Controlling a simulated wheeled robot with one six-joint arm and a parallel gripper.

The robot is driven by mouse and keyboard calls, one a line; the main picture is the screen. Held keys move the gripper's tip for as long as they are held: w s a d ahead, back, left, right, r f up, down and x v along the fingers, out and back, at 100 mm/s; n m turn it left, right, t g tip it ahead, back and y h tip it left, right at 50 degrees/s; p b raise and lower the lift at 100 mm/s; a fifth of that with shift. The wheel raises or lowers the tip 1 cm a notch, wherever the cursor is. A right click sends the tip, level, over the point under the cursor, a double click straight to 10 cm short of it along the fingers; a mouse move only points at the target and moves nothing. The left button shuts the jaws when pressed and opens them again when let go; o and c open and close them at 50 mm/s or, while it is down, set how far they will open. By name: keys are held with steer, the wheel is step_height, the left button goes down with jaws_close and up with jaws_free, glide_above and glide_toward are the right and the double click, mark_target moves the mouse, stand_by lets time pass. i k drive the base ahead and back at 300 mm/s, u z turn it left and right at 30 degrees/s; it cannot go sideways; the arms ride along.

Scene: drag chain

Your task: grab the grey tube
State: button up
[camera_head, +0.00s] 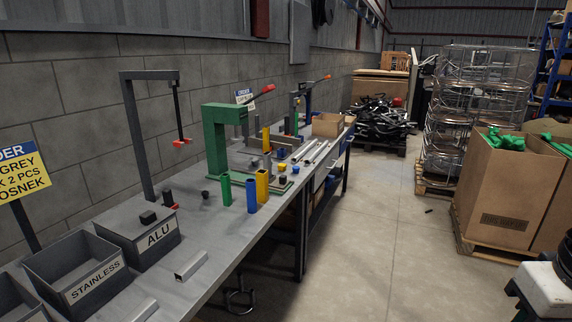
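A short grey square tube (191,264) lies on its side on the grey workbench (215,235), near the front edge and right of the ALU bin. A second light grey piece (139,309) lies at the bottom of the picture and is partly cut off. Long silver-grey profiles (314,152) lie farther back on the bench. A dark grey upright piece (168,198) stands behind the ALU bin. I cannot tell from the picture which of these is meant. My gripper does not show.
The ALU bin (160,251) and the STAINLESS bin (65,298) stand at the left. Green (226,190), blue (252,197) and yellow (262,186) tubes stand upright before a green press (213,140). The floor (385,235) right of the bench is mostly clear.

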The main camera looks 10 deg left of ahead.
mark_target(266, 156)
steer(key=i, duration=1.5)
steer(key=z, duration=0.7)
steer(key=i, duration=1.4)
steer(key=u, duration=1.9)
steer(key=i, duration=0.35)
steer(key=u, duration=0.05)
